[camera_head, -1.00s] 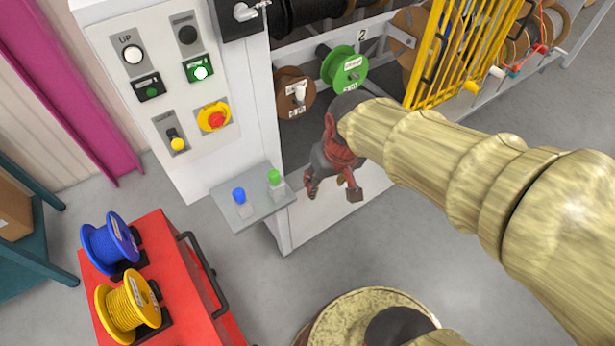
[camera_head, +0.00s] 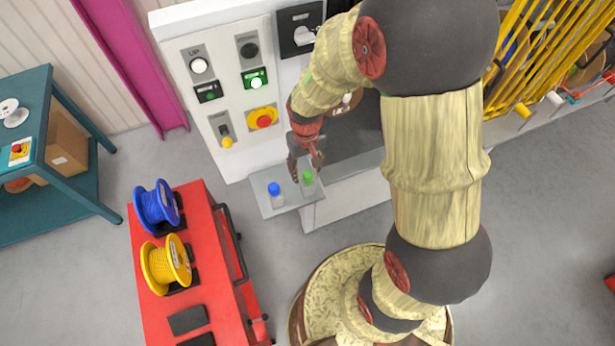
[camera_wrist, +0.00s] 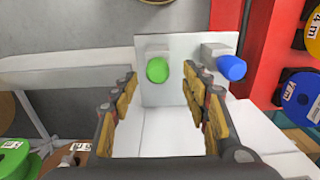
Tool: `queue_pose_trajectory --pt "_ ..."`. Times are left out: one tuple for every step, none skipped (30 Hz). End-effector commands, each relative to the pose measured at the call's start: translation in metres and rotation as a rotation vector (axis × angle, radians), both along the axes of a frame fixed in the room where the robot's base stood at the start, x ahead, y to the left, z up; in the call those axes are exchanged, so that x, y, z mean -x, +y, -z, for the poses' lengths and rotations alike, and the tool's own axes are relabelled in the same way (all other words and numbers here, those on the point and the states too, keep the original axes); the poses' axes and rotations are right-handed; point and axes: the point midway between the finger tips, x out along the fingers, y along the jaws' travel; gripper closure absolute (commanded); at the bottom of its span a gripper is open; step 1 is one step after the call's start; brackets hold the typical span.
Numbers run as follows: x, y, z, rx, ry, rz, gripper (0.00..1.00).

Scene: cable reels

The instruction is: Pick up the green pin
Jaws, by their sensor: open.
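The green pin (camera_head: 307,178) stands on a small grey shelf (camera_head: 272,208) fixed to the front of the white machine. In the wrist view the green pin (camera_wrist: 157,70) shows beyond and between my open fingers, with its block behind it. The blue pin (camera_head: 274,189) stands to its left in the head view, and to its right in the wrist view (camera_wrist: 231,67). My gripper (camera_head: 306,158) is close above and behind the green pin in the head view. In the wrist view my gripper (camera_wrist: 160,105) is open, with nothing between its fingers.
A control panel (camera_head: 222,95) with buttons and a red-yellow stop knob (camera_head: 263,118) rises behind the shelf. A red cart (camera_head: 205,270) with a blue reel (camera_head: 157,206) and a yellow reel (camera_head: 166,263) stands to the left. Yellow bars (camera_head: 540,60) are at the right.

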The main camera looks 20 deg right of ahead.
Motion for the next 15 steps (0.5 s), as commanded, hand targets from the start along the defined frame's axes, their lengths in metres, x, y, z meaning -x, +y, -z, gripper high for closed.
queue_pose_trajectory --pt "0.002 -0.001 0.008 0.0 0.004 0.001 0.54" --pt "0.002 -0.002 0.012 0.0 0.004 0.001 0.54" --pt "0.003 -0.003 0.019 0.0 0.005 0.001 0.54" --pt "0.003 -0.003 0.023 0.0 0.005 0.001 0.54" --pt "0.003 -0.004 0.027 0.0 0.004 0.001 0.54" --pt "0.003 -0.003 0.032 0.0 0.003 0.0 0.54" --pt "0.002 -0.003 0.035 0.0 0.003 0.0 0.54" --pt "0.002 -0.003 0.038 0.0 0.003 0.0 0.54" --pt "0.002 -0.003 0.04 0.0 0.002 0.0 0.54" --pt "0.002 -0.003 0.041 0.0 0.001 0.0 0.54" --pt "0.002 -0.003 0.042 0.0 0.0 0.0 0.54" --pt "0.002 -0.003 0.043 0.0 -0.001 0.0 0.54" --pt "0.002 -0.003 0.043 0.0 -0.001 0.0 0.54" --pt "0.002 -0.003 0.043 0.0 -0.001 0.0 0.54" --pt "0.002 -0.003 0.043 0.0 -0.001 0.0 0.54"
